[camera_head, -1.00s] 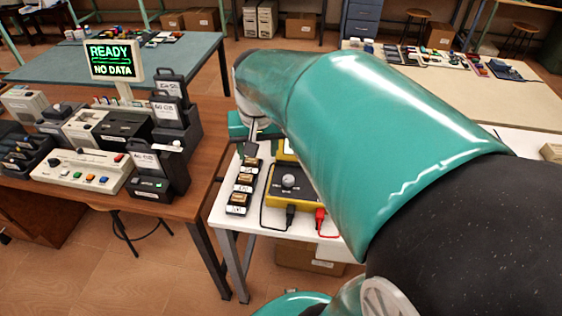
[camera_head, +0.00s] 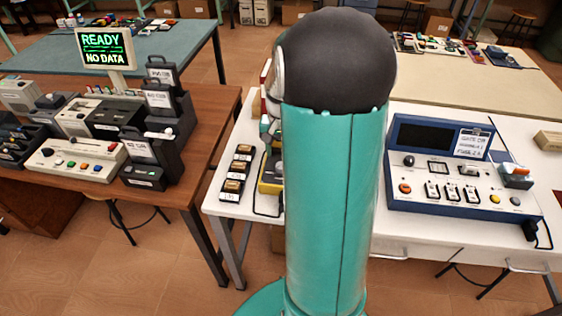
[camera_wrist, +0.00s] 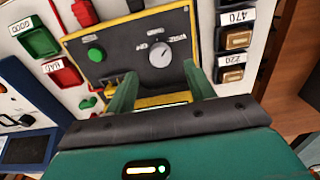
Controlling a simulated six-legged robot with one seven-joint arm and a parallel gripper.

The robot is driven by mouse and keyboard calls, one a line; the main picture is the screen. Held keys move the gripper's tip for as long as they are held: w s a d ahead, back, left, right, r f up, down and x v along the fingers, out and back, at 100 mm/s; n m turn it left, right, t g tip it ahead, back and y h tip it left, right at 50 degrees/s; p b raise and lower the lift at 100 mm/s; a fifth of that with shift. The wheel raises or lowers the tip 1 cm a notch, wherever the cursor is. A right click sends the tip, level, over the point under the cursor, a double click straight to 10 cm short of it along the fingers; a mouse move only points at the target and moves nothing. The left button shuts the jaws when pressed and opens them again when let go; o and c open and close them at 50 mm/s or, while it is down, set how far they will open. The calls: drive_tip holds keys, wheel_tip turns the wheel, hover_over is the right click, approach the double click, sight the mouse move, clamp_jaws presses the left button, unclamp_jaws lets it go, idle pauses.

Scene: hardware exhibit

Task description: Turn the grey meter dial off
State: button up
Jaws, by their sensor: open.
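In the wrist view the meter is a dark panel (camera_wrist: 118,52) in a yellow case. Its round grey dial (camera_wrist: 160,54) has small labels around it, too small to read surely; I cannot tell its setting. My gripper (camera_wrist: 162,75) is open, its two green fingers on either side below the dial in the picture. The dial lies just beyond the fingertips, with nothing held. Contact cannot be seen. In the head view only a yellow edge of the meter (camera_head: 268,187) shows; my arm hides the dial and gripper.
A green knob (camera_wrist: 95,54) sits on the meter. Labelled blocks (camera_head: 236,176) stand beside it on the white table. A blue console (camera_head: 462,185) stands to the right. A wooden table with a READY/NO DATA screen (camera_head: 105,48) is to the left.

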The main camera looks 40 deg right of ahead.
sight(281, 165)
wheel_tip(281, 165, down, 6)
drive_tip(key=shift+r, duration=0.25)
drive_tip(key=c, duration=1)
